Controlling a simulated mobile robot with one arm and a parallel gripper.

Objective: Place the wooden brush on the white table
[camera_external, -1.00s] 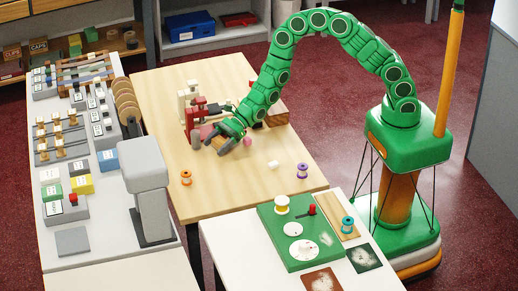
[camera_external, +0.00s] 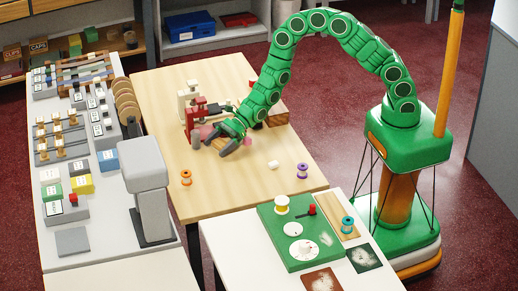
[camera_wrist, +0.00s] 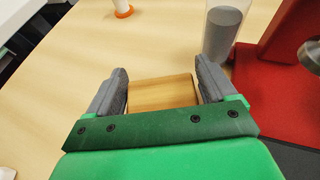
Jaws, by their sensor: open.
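A light-brown wooden block (camera_wrist: 161,93), which looks like the wooden brush, lies between the fingers of my gripper (camera_wrist: 161,86) in the wrist view. No bristles show. My gripper is open, with a finger on each side of the block; whether either touches it I cannot tell. In the external view my gripper (camera_external: 222,146) is low over the wooden-topped table (camera_external: 225,190), and the block is hidden there. The white table (camera_external: 235,245) stands at the front, apart from my gripper, bearing a green board (camera_external: 277,240).
A red stand (camera_wrist: 270,65) and a grey cylinder (camera_wrist: 222,30) are close on the right in the wrist view. The white table's left part is clear.

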